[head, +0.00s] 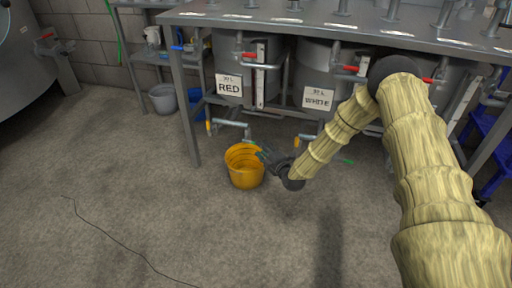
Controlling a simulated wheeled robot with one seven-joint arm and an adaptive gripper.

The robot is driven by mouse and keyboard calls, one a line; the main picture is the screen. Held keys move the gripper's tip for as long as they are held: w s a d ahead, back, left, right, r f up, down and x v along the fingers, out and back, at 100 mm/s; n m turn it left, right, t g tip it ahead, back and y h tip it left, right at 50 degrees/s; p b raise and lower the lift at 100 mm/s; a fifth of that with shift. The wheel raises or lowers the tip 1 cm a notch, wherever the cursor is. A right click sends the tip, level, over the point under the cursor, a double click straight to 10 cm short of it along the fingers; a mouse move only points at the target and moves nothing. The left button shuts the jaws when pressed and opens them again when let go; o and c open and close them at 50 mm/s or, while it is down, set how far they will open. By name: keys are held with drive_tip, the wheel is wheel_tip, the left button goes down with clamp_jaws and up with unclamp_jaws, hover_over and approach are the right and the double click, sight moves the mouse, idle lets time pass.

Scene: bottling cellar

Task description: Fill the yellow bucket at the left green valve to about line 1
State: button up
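The yellow bucket (245,172) stands upright on the floor in front of the tank labelled RED. Its inside shows only partly, and I can make out no line marks or liquid level. My gripper (265,156) reaches in from the right, with its fingers at the bucket's right rim. I cannot tell whether they touch or grip it. A dark green piece shows at the fingers; I cannot tell whether it is a valve handle.
Low pipes with orange-yellow handles (209,127) run under the steel table (300,22). A table leg (186,115) stands left of the bucket. A grey bucket (163,99) stands further back. A thin dark cable (110,237) lies front left. The front floor is otherwise mostly clear.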

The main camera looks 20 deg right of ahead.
drive_tip(key=shift+b+x, duration=1.25)
drive_tip(key=shift+x, duration=1.9)
clamp_jaws()
